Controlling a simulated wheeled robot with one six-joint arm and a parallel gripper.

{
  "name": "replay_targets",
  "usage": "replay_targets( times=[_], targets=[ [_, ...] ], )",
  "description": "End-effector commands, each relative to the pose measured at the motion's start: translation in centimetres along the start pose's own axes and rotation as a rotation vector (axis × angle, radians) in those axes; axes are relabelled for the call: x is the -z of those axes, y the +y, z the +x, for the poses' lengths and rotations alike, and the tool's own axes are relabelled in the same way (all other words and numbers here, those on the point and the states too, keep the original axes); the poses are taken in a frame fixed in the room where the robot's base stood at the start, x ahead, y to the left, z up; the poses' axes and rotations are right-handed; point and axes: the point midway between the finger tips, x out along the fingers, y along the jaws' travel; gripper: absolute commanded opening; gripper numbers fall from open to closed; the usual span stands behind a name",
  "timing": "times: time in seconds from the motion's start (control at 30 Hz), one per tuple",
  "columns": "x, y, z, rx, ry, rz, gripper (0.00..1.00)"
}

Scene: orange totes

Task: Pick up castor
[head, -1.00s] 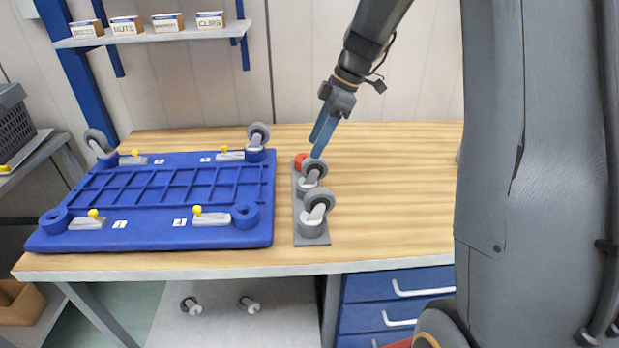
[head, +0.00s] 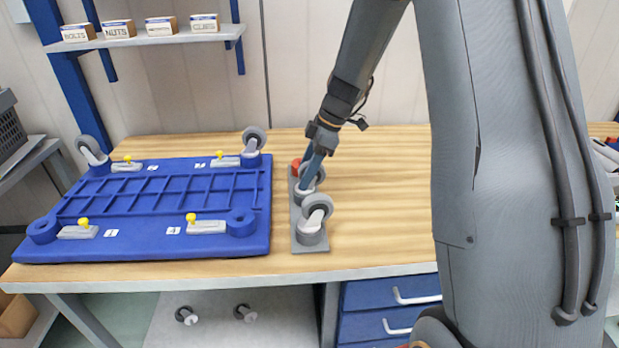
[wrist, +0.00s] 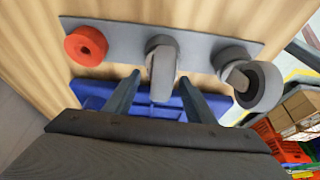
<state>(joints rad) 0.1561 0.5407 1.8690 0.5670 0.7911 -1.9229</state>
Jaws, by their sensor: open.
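Two grey castors stand on a narrow grey plate (head: 310,247) on the bench. The front castor (head: 317,212) shows clear of my gripper in the head view, and it is at the right in the wrist view (wrist: 255,84). The other castor (head: 317,172) is partly hidden by my gripper (head: 310,180). In the wrist view this castor (wrist: 162,70) lies between the two open fingers of my gripper (wrist: 158,88), with a gap on each side. A red ring (head: 296,164) is on the plate's far end; it also shows in the wrist view (wrist: 86,46).
A blue ribbed platform (head: 258,240) lies left of the plate, with castors at its two far corners and yellow-knobbed clamps. The bench (head: 390,215) right of the plate is clear. A shelf with small boxes is behind.

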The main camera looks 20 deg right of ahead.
Motion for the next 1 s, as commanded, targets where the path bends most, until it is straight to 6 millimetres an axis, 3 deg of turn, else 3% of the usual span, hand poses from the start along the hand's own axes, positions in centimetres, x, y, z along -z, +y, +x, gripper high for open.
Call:
replay_targets(
  times=[0.13, 0.37, 0.4, 0.7, 1.0],
  targets=[
    [0.12, -0.06, 1.30, 0.002, 0.000, 0.000, 0.50],
    [0.10, 0.00, 1.51, 0.000, 0.000, -0.001, 0.50],
    [0.10, 0.00, 1.50, 0.000, 0.000, -0.001, 0.48],
    [0.11, 0.00, 1.48, 0.000, 0.000, -0.001, 0.00],
    [0.22, 0.07, 1.24, -0.002, 0.001, -0.002, 0.00]
  ],
)
